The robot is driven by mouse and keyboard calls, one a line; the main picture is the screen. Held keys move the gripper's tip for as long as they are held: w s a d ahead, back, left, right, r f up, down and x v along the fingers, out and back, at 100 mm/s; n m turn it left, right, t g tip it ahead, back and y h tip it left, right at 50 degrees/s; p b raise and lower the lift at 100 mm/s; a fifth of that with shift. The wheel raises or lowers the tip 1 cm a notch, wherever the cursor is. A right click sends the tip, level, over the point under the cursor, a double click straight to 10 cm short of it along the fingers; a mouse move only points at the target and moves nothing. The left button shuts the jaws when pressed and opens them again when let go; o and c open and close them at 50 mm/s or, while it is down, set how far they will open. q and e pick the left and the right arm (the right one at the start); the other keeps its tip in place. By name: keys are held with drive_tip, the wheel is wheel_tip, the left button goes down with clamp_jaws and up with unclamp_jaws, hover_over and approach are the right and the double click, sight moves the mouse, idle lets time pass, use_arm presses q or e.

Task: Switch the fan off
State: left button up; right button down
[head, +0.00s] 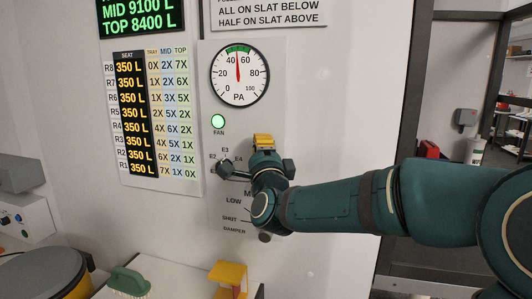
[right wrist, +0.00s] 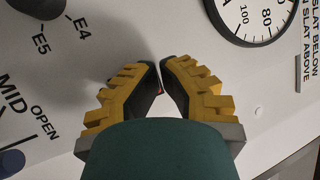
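The green fan lamp (head: 218,121) is lit on the wall panel, above the word FAN. My right gripper (head: 264,139) is at the panel, below the round gauge and to the right of the lamp. In the right wrist view its two yellow fingers (right wrist: 161,75) point at the panel with their dark tips almost together. A small red spot (right wrist: 160,92) shows between the tips; I cannot tell what it is. No fan switch shows clearly; the gripper covers this part of the panel. My left gripper is not in view.
The PA gauge (head: 239,76) reads about 50. A dark selector knob (head: 224,168) sits left of my gripper, among the E labels. The damper labels (head: 233,231) are below it. A green brush (head: 129,281) and a yellow piece (head: 230,277) are at the bottom.

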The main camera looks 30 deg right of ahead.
drive_tip(key=shift+d+f, duration=0.1)
drive_tip(key=shift+d, duration=0.3)
idle(0.6)
drive_tip(key=shift+b, duration=0.3)
drive_tip(key=shift+s+a+f+b, duration=0.15)
drive_tip(key=shift+s+a+b, duration=0.1)
drive_tip(key=shift+b, duration=0.3)
drive_tip(key=s+a, duration=0.1)
drive_tip(key=a, duration=0.1)
drive_tip(key=s+a+r+b, duration=0.1)
drive_tip(key=s+a, duration=0.1)
drive_tip(key=shift+a, duration=0.1)
idle(0.7)
